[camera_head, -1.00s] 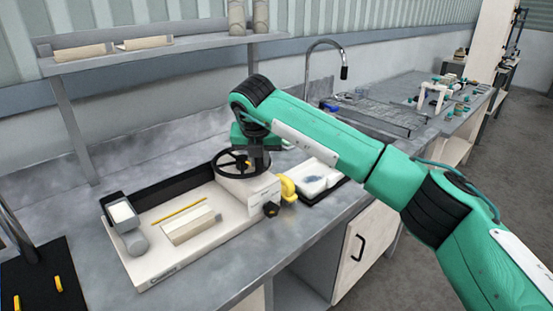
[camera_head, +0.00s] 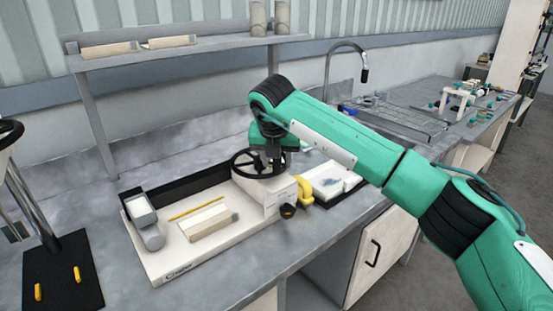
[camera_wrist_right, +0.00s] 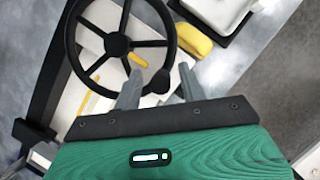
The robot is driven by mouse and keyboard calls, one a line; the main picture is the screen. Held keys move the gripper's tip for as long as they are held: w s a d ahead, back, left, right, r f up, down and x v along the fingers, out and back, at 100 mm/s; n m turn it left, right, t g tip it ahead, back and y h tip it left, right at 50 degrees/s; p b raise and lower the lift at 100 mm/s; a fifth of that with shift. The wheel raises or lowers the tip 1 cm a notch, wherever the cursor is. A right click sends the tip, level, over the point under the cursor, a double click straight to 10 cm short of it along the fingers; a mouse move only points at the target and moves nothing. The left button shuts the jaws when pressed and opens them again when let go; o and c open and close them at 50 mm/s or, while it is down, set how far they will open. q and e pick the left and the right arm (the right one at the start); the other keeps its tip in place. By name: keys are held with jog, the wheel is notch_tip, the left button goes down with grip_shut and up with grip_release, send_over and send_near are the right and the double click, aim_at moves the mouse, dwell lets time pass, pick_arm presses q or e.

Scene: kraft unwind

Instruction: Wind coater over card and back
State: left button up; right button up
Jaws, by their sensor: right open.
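The coater is a low white bench unit (camera_head: 160,265) with a black handwheel (camera_head: 258,163) on its raised right-hand housing. The wheel fills the upper left of the right wrist view (camera_wrist_right: 120,42). A yellow rod (camera_head: 195,208) and a cream block (camera_head: 208,226) lie on the bed; I cannot tell which part is the card. My right gripper (camera_head: 275,157) is at the right side of the wheel. In the right wrist view its open fingers (camera_wrist_right: 160,75) point at the rim, with the wheel's dark round knob (camera_wrist_right: 157,82) between them, no grip visible. My left gripper is out of view.
A yellow curved object (camera_head: 305,192) and a white tray (camera_head: 332,180) stand right of the coater. A black mat (camera_head: 60,275) with yellow pieces and a stand is at left. A shelf with rolls (camera_head: 110,49) is above; a sink tap (camera_head: 345,45) is behind right.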

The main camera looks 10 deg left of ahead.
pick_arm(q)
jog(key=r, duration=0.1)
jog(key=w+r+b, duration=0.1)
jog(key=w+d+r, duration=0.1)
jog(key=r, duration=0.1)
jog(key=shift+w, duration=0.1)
pick_arm(e)
jog(key=v, duration=1.3)
jog(key=shift+s+r, duration=0.15)
jog(key=shift+r, duration=0.15)
